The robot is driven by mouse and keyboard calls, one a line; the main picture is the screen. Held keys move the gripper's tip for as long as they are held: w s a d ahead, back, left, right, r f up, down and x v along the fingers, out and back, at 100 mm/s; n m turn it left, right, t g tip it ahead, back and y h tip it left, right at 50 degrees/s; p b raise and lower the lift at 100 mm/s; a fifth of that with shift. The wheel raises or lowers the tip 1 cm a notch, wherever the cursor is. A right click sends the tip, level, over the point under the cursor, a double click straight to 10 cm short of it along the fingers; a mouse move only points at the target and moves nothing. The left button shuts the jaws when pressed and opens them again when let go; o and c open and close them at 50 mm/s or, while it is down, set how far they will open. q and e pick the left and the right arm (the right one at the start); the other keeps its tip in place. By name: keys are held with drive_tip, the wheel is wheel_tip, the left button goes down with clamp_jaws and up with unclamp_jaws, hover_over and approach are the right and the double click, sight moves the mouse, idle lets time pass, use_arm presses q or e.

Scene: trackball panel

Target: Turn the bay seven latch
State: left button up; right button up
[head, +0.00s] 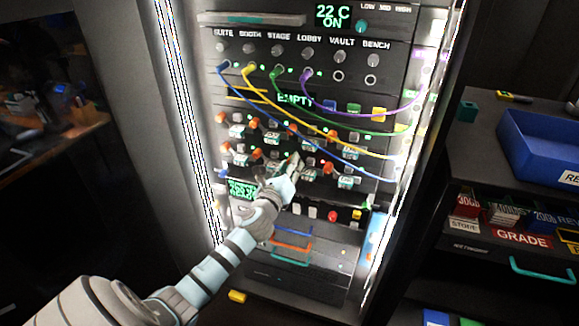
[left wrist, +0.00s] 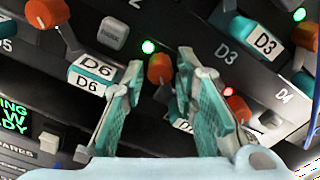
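My left gripper (head: 294,167) is at the lower row of drive bays in the rack in the head view. In the left wrist view the left gripper (left wrist: 160,80) is open, with teal-padded fingers apart. An orange latch knob (left wrist: 160,68) shows between and just beyond the fingertips; I cannot tell whether they touch it. The label below that knob is mostly hidden by the fingers; only a "D" shows, so its number is unreadable. A green light (left wrist: 148,46) is lit beside the knob. My right gripper is in neither view.
Coloured cables (head: 335,118) hang across the rack above. A blue bin (head: 540,145) stands on the shelf at right.

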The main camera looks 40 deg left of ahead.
use_arm(q)
clamp_jaws()
drive_tip(key=shift+n, duration=0.5)
drive_tip(key=n+b, duration=0.2)
drive_tip(key=n, duration=1.4)
drive_tip(key=shift+n+b, duration=0.3)
drive_tip(key=shift+n, duration=0.1)
drive_tip(key=shift+r, duration=0.1)
unclamp_jaws()
